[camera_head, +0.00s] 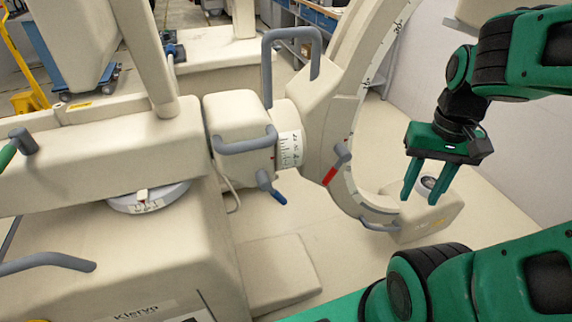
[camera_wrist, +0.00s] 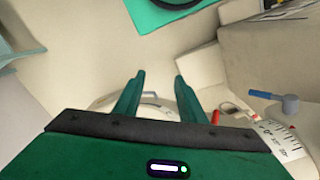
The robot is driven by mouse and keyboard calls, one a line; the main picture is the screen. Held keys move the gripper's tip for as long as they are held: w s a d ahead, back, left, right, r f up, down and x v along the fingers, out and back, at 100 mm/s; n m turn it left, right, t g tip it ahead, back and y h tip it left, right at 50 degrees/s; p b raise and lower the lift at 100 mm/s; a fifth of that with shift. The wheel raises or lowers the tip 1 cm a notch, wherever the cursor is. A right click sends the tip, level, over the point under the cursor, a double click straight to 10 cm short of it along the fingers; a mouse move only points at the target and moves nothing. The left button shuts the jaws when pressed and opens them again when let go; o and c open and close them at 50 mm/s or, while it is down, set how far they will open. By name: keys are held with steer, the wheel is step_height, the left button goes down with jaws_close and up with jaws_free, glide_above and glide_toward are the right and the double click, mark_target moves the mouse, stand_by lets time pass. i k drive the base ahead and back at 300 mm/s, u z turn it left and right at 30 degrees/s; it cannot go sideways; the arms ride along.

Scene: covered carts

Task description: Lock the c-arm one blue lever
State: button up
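The C-arm's blue lever (camera_head: 277,195) hangs below the scale collar, with a grey hub and a blue tip pointing down and right. It also shows in the wrist view at the right (camera_wrist: 262,94). A red-tipped lever (camera_head: 331,172) sits to its right on the C-arm's bracket; its red tip shows in the wrist view (camera_wrist: 215,117). My gripper (camera_head: 416,194) is open and empty, fingers pointing down, well to the right of the blue lever and apart from it. In the wrist view the open fingers (camera_wrist: 158,80) have nothing between them.
The C-arm's curved arc (camera_head: 368,110) stands between my gripper and the blue lever. A grey handle (camera_head: 290,38) rises above the bracket. The beige cart body (camera_head: 120,250) fills the left. Floor is open below the lever, beside a low beige base (camera_head: 275,270).

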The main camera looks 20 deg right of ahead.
mark_target(263, 181)
steer(key=z, duration=0.25)
steer(key=k, duration=0.85)
steer(key=u, duration=0.3)
steer(key=i, duration=0.5)
steer(key=z, duration=0.05)
